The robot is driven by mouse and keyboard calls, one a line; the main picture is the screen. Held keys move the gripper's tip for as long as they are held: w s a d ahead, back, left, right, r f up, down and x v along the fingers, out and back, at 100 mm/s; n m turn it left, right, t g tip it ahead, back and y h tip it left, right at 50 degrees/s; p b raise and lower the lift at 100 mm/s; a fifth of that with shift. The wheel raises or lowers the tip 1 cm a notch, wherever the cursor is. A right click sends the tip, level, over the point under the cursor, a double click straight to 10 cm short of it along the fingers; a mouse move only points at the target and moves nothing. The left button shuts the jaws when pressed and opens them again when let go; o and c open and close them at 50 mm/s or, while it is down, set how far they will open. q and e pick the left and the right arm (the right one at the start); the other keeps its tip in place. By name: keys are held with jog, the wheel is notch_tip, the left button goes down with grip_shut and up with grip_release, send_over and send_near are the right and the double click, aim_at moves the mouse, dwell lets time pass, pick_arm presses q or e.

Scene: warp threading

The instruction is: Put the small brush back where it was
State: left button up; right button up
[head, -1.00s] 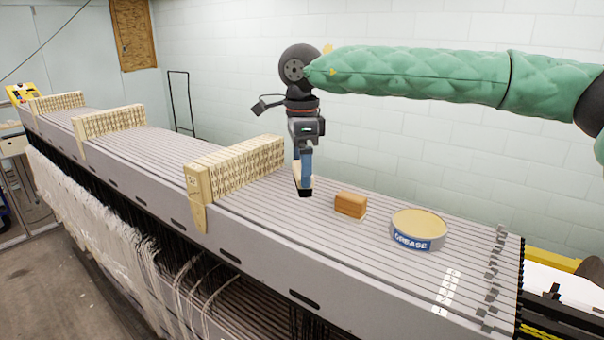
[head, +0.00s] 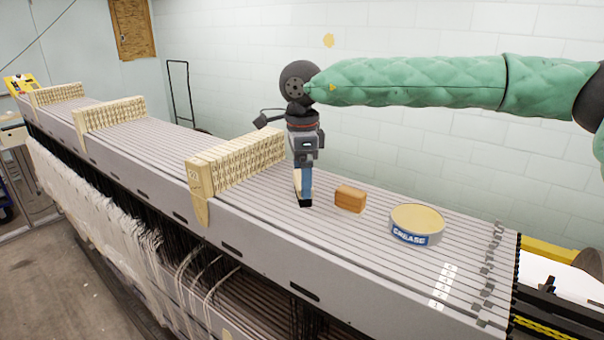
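My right gripper (head: 304,180) points down above the loom's grey slatted top, just left of a brown block. Its blue finger shows. Beside it is a slim pale-tan piece with a dark lower end, which looks like the small brush (head: 296,181) held upright in the fingers; the finger partly hides it. The dark end is at or very near the slats; I cannot tell if it touches. My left gripper is not in view.
The brown block (head: 350,199) and a round grease tin (head: 416,225) stand on the slatted top (head: 330,240) to the right. A cream heddle-like block (head: 236,162) stands close on the left. Slats in front of the gripper are clear.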

jog(key=o, duration=0.7)
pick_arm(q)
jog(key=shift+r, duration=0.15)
pick_arm(e)
jog(key=shift+r, duration=0.15)
jog(key=shift+r, duration=0.3)
jog(key=shift+r+b, duration=0.35)
jog(key=shift+r, duration=0.35)
pick_arm(q)
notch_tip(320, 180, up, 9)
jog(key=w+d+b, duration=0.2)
jog(key=b, duration=0.1)
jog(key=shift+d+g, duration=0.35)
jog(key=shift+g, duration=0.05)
pick_arm(e)
jog(key=shift+r, duration=5)
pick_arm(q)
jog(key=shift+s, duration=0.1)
